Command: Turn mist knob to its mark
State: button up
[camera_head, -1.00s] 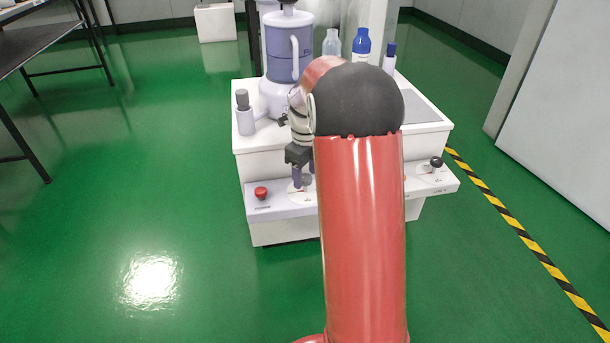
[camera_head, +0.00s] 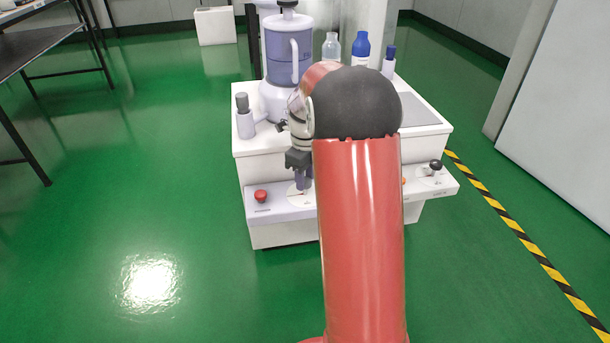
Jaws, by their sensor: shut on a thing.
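My gripper (camera_head: 303,183) is over a white dial plate (camera_head: 292,195) on the front ledge of the white bench unit, to the right of a red button. Its fingers point down and are closed around a knob there, which they mostly hide. The label and mark of this dial are too small or covered to read. A second dial with a black knob (camera_head: 436,165) stands at the right end of the ledge. I cannot tell from the labels which knob is the mist knob. My red arm covers the middle of the ledge.
The red button (camera_head: 261,195) is close at the left of the gripper. Behind it stand a blender-like machine (camera_head: 287,60), a small grey-capped bottle (camera_head: 243,115) and several bottles, one with a blue cap (camera_head: 361,50). Green floor is free around the unit.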

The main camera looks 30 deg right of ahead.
jog(key=n+p, duration=0.2)
jog(key=n, duration=0.2)
jog(key=shift+r+n, duration=0.1)
jog(key=shift+n, duration=0.2)
jog(key=n+p, duration=0.2)
jog(key=n, duration=0.2)
jog(key=n+p, duration=0.1)
jog(key=n, duration=0.8)
jog(key=shift+n+p, duration=0.3)
jog(key=shift+p, duration=0.1)
jog(key=n, duration=0.4)
jog(key=shift+p, duration=0.35)
jog(key=n, duration=0.5)
jog(key=shift+p, duration=0.3)
jog(key=n+p, duration=0.1)
jog(key=n, duration=0.3)
jog(key=shift+n+p, duration=0.3)
jog(key=shift+n, duration=1.6)
